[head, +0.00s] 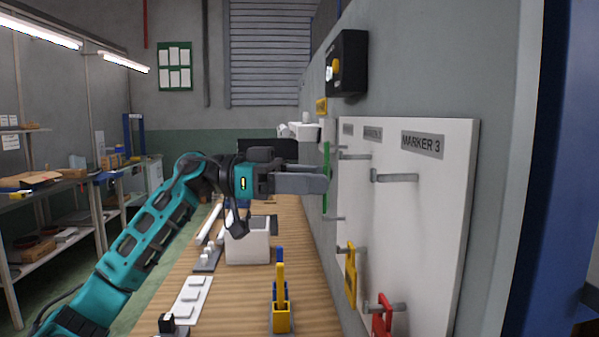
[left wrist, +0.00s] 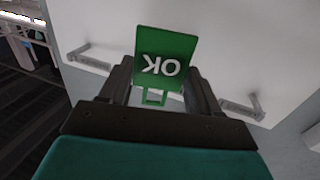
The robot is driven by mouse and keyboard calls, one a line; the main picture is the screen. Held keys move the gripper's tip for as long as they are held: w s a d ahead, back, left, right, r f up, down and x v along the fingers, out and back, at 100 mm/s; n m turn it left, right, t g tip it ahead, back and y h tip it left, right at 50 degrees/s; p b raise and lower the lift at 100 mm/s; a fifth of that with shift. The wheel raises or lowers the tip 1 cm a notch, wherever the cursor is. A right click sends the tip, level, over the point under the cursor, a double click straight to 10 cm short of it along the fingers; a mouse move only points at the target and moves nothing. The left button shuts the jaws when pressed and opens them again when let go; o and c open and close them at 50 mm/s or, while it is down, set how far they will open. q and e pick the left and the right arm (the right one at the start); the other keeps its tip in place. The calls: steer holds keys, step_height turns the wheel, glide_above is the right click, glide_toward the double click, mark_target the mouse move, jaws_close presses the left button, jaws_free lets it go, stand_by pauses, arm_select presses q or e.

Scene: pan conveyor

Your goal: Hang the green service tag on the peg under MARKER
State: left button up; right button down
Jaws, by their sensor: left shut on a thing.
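My left gripper (head: 322,183) is shut on the green service tag (head: 326,162), which shows almost edge-on in the head view, near the left part of the white peg board (head: 440,230). In the left wrist view the green tag (left wrist: 166,58) reads "OK" upside down between the fingers (left wrist: 160,88). The label MARKER 3 (head: 422,144) is above an empty upper peg (head: 395,177). Another upper peg (head: 356,156) lies just right of the tag; whether they touch, I cannot tell. The farther labels are too small to read surely. My right gripper is not in view.
A yellow tag (head: 351,277) and a red tag (head: 381,322) hang on lower pegs. A black box with a yellow knob (head: 348,63) is on the wall above.

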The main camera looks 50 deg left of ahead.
arm_select(q)
steer(key=shift+w+d+f+p, duration=0.25)
steer(key=shift+w+d+p, duration=0.45)
steer(key=shift+w+p, duration=0.1)
steer(key=shift+w+d+f+p, duration=0.2)
steer(key=shift+w+d+p, duration=0.5)
steer(key=shift+w, duration=0.1)
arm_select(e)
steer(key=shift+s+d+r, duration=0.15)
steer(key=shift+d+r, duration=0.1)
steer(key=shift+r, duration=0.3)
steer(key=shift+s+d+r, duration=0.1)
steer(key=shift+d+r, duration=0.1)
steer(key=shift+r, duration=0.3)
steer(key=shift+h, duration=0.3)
arm_select(q)
steer(key=o, duration=1.1)
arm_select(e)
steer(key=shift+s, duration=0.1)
arm_select(q)
steer(key=shift+a, duration=0.15)
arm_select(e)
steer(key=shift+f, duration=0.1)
